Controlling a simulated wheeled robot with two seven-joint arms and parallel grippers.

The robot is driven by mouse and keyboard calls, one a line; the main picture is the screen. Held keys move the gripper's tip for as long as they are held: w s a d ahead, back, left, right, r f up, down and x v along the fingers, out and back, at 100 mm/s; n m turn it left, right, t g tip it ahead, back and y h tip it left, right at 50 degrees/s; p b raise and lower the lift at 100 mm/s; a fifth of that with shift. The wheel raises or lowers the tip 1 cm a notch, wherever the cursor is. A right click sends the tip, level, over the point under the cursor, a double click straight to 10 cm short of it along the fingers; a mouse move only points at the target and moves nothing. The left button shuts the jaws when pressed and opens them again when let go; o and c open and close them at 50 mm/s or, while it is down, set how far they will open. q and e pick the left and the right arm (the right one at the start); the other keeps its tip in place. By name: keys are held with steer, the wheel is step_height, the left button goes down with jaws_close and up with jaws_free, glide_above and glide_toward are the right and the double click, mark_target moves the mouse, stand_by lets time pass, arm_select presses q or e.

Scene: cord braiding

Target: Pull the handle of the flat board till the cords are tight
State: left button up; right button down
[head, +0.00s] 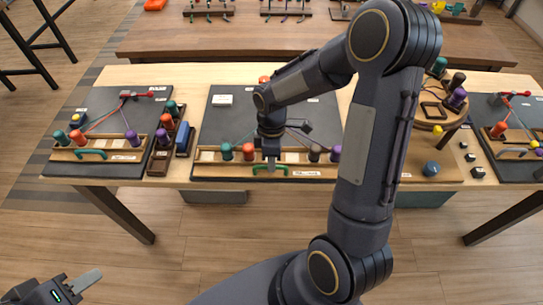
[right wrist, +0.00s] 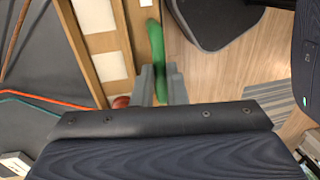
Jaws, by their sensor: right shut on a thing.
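The flat board (head: 222,110) lies mid-table with a dark mat and a wooden strip (head: 210,171) along its front edge. Teal (head: 227,151), red (head: 248,151), dark and purple (head: 335,153) bobbins stand on the strip. A green handle (head: 284,170) is at the strip's front. My right gripper (head: 270,166) is shut on this handle, also seen in the right wrist view (right wrist: 156,50). An orange cord (right wrist: 50,101) and a teal cord (right wrist: 25,97) show there; the teal one curves slightly. My arm hides the board's middle. My left gripper (head: 82,283) is low at left, away from the table; its jaw state is unclear.
A similar board (head: 100,105) with its own green handle is at left, beside a dark tray and a blue block (head: 183,139). A round wooden stand (head: 425,112) is at right, with another dark board (head: 487,115) beyond. The floor in front of the table is clear.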

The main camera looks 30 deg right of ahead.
steer(key=shift+s, duration=0.15)
steer(key=c, duration=1.5)
jaws_free()
steer(key=shift+s+a, duration=0.1)
steer(key=shift+a, duration=0.05)
steer(key=shift+o, duration=0.2)
step_height(320, 180, up, 8)
steer(key=w, duration=0.1)
steer(key=shift+w+d+f, duration=0.15)
steer(key=shift+w+d, duration=0.1)
steer(key=shift+d, duration=0.2)
